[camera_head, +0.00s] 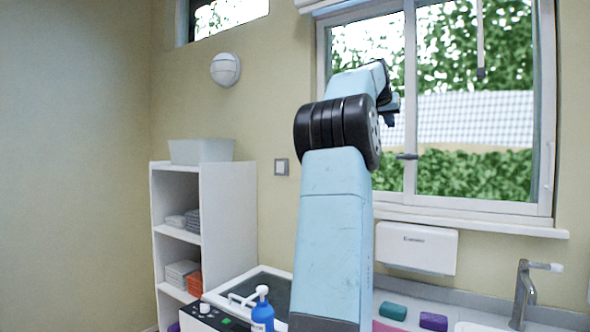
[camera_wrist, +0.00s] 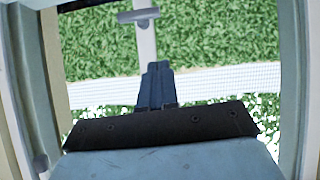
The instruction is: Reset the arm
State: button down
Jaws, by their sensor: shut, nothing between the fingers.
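My gripper (camera_wrist: 158,70) shows in the wrist view with its two dark fingers together and nothing between them. Behind it are the window panes, with green hedge and a pale checked band outside. In the head view my blue arm rises in front of the window, and my gripper (camera_head: 390,108) is mostly hidden behind the black joint and upper link. Only a small dark part of it shows at the right of the arm, in front of the window (camera_head: 430,200).
A white shelf unit (camera_head: 228,215) with folded towels and a bin stands at the left. The wall at far left is bare.

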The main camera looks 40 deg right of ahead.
jog(key=w+a+f+n+t+y, duration=0.1)
jog(key=w+a+f+n+y, duration=0.3)
jog(key=a, duration=1)
jog(key=w+a+f+n+t+y, duration=0.15)
jog(key=a+f, duration=0.45)
jog(key=a, duration=0.7)
jog(key=w+a+f+n+t+y, duration=0.15)
jog(key=a+f, duration=0.25)
jog(key=a, duration=1)
jog(key=s+a+f+n+y, duration=0.1)
jog(key=s+a+f+n, duration=0.1)
jog(key=s+a+f, duration=0.3)
jog(key=s+a+f+n+y, duration=0.1)
jog(key=s+a+f+n, duration=0.2)
jog(key=s+a+f, duration=0.3)
jog(key=s+a+f+n+g+y, duration=0.1)
jog(key=s+a+f, duration=0.4)
jog(key=a+f, duration=0.7)
jog(key=a+n, duration=0.1)
jog(key=a, duration=0.2)
jog(key=shift+s+a+n+y, duration=0.15)
jog(key=shift+a+n+y, duration=0.15)
jog(key=shift+y, duration=0.1)
